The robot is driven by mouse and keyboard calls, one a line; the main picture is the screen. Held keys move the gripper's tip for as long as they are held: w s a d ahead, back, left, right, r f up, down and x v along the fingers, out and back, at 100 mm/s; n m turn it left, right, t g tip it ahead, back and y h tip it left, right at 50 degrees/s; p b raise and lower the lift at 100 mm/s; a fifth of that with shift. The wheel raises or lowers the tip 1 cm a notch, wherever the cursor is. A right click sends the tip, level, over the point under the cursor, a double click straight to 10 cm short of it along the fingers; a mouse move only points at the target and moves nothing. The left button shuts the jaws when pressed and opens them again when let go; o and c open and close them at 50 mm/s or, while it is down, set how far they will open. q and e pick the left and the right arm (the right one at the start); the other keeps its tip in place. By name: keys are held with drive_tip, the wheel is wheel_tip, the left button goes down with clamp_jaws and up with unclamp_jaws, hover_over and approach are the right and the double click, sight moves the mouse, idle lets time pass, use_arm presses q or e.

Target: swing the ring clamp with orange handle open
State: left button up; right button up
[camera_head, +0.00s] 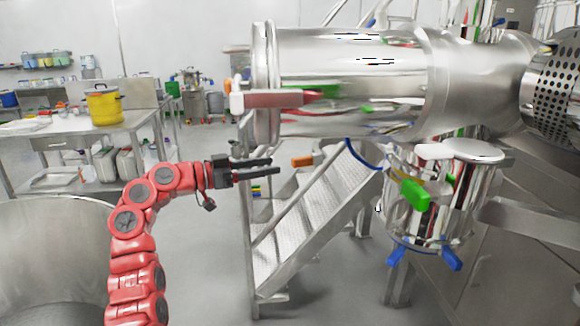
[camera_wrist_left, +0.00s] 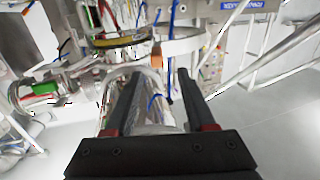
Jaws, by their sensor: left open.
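A small orange handle (camera_head: 302,160) shows just below the large steel cylinder, in front of the metal stairs. The orange handle also shows in the left wrist view (camera_wrist_left: 157,57), beyond and between my fingertips, beside a pale curved band. I cannot tell how much of the ring clamp shows or whether it is latched. My left gripper (camera_head: 275,165) points right toward the handle, with a small gap between them. Its two dark fingers are apart and empty, which also shows in the left wrist view (camera_wrist_left: 160,74). My right gripper is not in view.
The steel cylinder (camera_head: 350,75) hangs directly above the gripper's tips. Metal stairs (camera_head: 315,215) stand behind and below. A steel vessel (camera_head: 425,215) with green and blue handles is to the right. A large steel bowl (camera_head: 50,250) stands at the lower left.

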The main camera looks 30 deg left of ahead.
use_arm(q)
drive_tip(key=v, duration=0.8)
drive_tip(key=shift+b, duration=0.4)
